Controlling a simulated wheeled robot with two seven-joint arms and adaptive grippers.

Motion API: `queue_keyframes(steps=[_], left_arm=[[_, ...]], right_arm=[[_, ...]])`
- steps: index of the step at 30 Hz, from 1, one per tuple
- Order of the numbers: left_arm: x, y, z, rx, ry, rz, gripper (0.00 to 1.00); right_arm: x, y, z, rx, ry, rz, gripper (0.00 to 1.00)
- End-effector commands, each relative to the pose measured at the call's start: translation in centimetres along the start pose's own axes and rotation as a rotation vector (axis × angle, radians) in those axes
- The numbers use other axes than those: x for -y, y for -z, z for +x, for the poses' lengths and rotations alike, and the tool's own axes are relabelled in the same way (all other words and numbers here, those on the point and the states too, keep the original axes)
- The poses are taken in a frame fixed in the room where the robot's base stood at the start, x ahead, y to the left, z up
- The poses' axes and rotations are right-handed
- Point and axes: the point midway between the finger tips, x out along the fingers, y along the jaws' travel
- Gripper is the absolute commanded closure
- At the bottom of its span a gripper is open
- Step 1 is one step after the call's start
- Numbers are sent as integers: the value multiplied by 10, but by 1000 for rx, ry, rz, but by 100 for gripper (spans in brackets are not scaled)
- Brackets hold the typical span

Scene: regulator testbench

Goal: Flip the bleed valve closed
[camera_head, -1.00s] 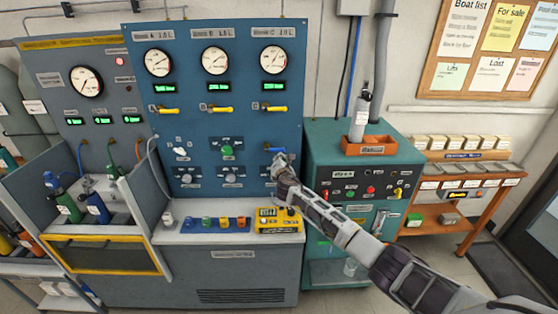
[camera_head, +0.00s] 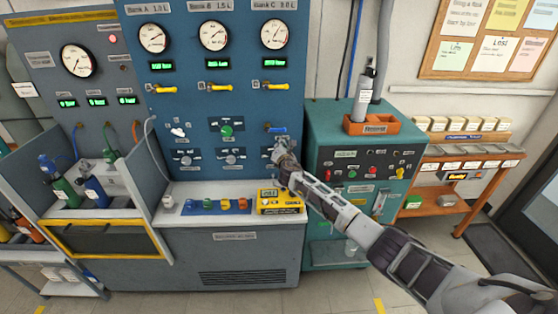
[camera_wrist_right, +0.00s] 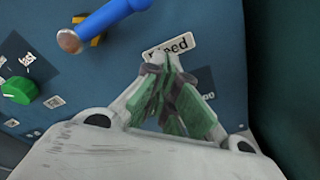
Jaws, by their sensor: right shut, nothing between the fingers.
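The bleed valve's blue lever (camera_head: 278,129) is at the right of the blue panel, lying about level. In the wrist view the blue lever (camera_wrist_right: 112,18) crosses the top, with a round metal end at its lower left and a yellow piece behind it. The "Bleed" label (camera_wrist_right: 180,45) is just below it in that view, partly covered by my fingertips. My right gripper (camera_head: 281,146) is just below the lever, apart from it. In the wrist view its green-padded fingers (camera_wrist_right: 168,72) are shut and empty. My left gripper is not in view.
A green knob (camera_head: 226,129) sits left of the lever, with yellow levers (camera_head: 276,86) above. A yellow device (camera_head: 280,203) stands on the ledge below my gripper. A teal cabinet (camera_head: 340,118) stands to the right, with an orange tray (camera_head: 358,129) on top.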

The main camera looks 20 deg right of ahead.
Motion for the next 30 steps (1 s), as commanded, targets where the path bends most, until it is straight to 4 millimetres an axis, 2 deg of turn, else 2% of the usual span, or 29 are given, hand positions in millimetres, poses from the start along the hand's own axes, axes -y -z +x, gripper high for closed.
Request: queue_keyframes(steps=[2, 30], left_arm=[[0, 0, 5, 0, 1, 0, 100], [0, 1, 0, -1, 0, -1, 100]], right_arm=[[6, 3, 0, 0, 1, 0, 100], [-3, 4, -72, 0, -1, 0, 100]])
